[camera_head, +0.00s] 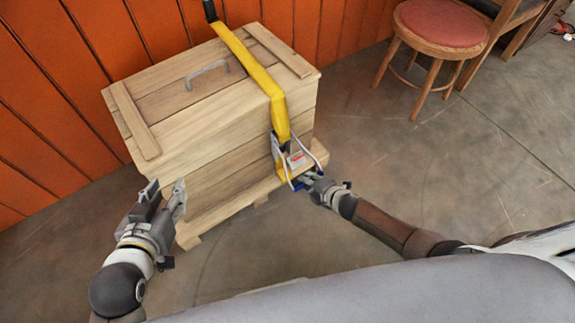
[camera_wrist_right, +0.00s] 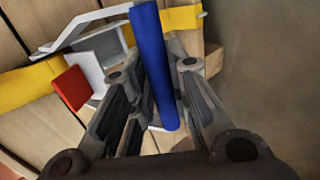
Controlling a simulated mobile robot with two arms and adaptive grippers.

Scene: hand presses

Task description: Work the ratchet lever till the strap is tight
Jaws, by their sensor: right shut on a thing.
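A yellow strap (camera_head: 258,72) runs over a wooden crate (camera_head: 215,110) and down its front. The metal ratchet (camera_head: 294,160), with a small red part, sits on the strap low on the crate's front. My right gripper (camera_head: 311,181) is at the ratchet's lower end. In the right wrist view, a blue lever grip (camera_wrist_right: 149,50) lies between its fingers, which are shut on it. The red part (camera_wrist_right: 72,88) and the yellow strap (camera_wrist_right: 28,84) show beside it. My left gripper (camera_head: 165,190) is open and empty, in front of the crate's left part.
The crate stands on a wooden pallet (camera_head: 222,208) against an orange plank wall (camera_head: 55,110). A metal handle (camera_head: 207,72) is on the lid. A red-topped stool (camera_head: 440,22) stands at the upper right. The floor (camera_head: 430,160) right of the crate is clear.

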